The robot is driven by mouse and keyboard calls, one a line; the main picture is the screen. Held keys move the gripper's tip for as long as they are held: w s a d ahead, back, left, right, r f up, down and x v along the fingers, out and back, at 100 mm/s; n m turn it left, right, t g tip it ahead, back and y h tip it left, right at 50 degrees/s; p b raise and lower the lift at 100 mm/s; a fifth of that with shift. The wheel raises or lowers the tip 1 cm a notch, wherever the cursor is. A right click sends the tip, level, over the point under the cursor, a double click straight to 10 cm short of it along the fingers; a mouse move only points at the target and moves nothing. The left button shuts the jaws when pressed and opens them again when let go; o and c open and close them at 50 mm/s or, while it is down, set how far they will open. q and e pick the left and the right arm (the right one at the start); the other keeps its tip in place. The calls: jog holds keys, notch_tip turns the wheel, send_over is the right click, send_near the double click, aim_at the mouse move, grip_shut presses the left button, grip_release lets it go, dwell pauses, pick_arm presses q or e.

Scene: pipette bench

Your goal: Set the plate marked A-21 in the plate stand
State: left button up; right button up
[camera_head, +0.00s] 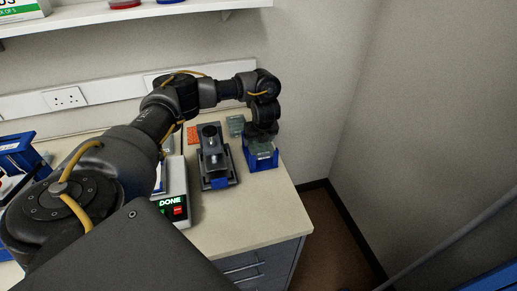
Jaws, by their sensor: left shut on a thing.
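My left gripper (262,133) reaches in from the left, points down and is shut on a clear greenish plate (262,148). The plate is at the mouth of a blue plate stand (264,164) near the right edge of the bench. I cannot tell whether the plate rests on the stand's floor or is still held a little above it. No A-21 mark can be read on the plate at this size. The gripper's fingers are mostly hidden by its own dark wrist. My right gripper is not in view.
A similar greenish plate or block (236,125) stands behind, left of the stand. A grey device with a dark knob (211,150) is close to the stand's left. A white instrument showing DONE (171,203) lies further left. The front right bench top (262,208) is clear.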

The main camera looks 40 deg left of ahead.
pick_arm(q)
notch_tip(320, 180, down, 4)
jog(key=shift+s+r+b, duration=0.1)
jog(key=shift+r+b, duration=0.05)
jog(key=shift+b, duration=0.65)
jog(key=shift+f, duration=0.2)
jog(key=shift+r, duration=0.1)
jog(key=o, duration=0.9)
jog(key=shift+o, duration=0.4)
